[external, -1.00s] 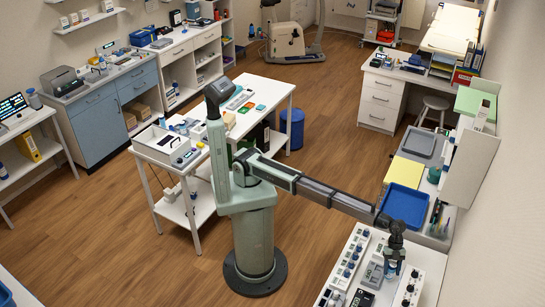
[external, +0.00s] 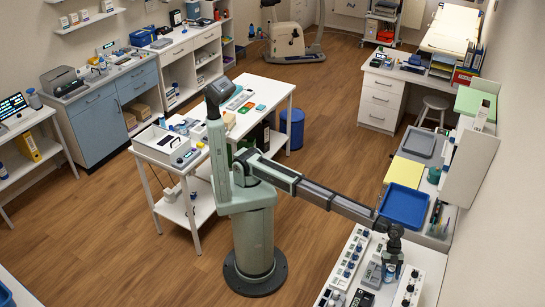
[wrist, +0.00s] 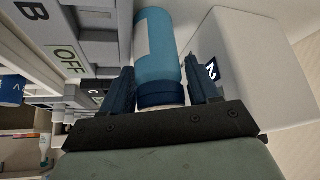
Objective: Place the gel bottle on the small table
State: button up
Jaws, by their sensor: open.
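The gel bottle looks to be the blue bottle with a pale label (wrist: 158,48) in the wrist view. Its dark blue cap end lies between the two fingers of my gripper (wrist: 163,84). The jaws are open, one finger on each side of the bottle; whether either touches it I cannot tell. In the external view my gripper (external: 392,258) is over the white equipment bench (external: 425,285) at the lower right, and hides most of the bottle. A white two-level table (external: 262,87) stands mid-room; whether it is the small table I cannot tell.
Grey and white switch boxes crowd the bench around my gripper, including one marked OFF (wrist: 70,60) and a pale block (wrist: 250,65) beside the bottle. A blue tray (external: 404,207) lies on the counter behind. The wooden floor between bench and middle table is open.

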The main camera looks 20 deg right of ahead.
jog(key=shift+r, duration=0.15)
jog(key=v, duration=1.1)
jog(key=shift+o, duration=0.2)
jog(key=shift+w+r, duration=0.1)
jog(key=shift+r, duration=0.15)
jog(key=shift+o, duration=1.3)
jog(key=shift+w+d+r, duration=0.1)
jog(key=shift+r, duration=0.1)
